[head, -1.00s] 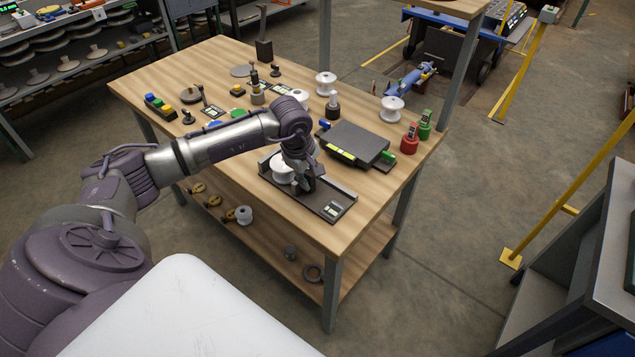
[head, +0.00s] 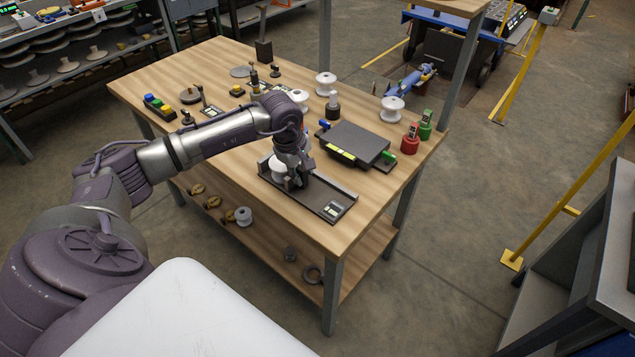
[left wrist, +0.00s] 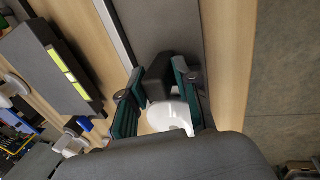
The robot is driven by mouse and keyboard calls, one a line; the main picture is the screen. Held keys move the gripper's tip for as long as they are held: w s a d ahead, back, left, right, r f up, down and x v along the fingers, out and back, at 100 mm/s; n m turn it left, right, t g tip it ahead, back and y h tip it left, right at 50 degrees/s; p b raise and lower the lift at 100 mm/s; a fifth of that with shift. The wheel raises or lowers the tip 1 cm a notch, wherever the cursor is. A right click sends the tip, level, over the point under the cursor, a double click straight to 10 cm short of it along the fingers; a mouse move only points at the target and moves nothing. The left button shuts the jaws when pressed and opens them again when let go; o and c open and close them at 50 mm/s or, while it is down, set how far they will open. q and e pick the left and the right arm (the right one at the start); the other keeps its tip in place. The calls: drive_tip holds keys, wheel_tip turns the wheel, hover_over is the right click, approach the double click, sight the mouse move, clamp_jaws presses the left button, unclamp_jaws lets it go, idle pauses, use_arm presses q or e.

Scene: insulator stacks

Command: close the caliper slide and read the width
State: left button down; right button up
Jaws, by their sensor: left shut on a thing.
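The caliper (head: 322,197) is a long dark tray near the table's front edge, with a small display (head: 333,209) at its right end. A white insulator (head: 277,170) sits in its left part, partly behind my gripper. My left gripper (head: 294,183) is low over the tray, just right of the insulator. In the left wrist view, the teal fingers (left wrist: 156,92) are shut on the dark slide block (left wrist: 158,74). The white insulator (left wrist: 170,117) shows right beside that block; whether they touch is unclear. The display's digits are too small to read. My right gripper is out of view.
A dark flat device (head: 355,143) with a yellow-green strip stands just behind the caliper. White insulators (head: 391,108), a red holder (head: 410,137) and a green holder (head: 426,124) stand farther back. The table's front right corner is clear.

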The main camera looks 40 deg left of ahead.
use_arm(q)
drive_tip(key=shift+w+a+r, duration=0.3)
drive_tip(key=shift+a, duration=0.6)
idle(0.4)
drive_tip(key=c, duration=0.9)
unclamp_jaws()
drive_tip(key=shift+w, duration=0.1)
drive_tip(key=shift+d+f, duration=0.1)
drive_tip(key=shift+f, duration=0.05)
drive_tip(key=shift+s, duration=0.2)
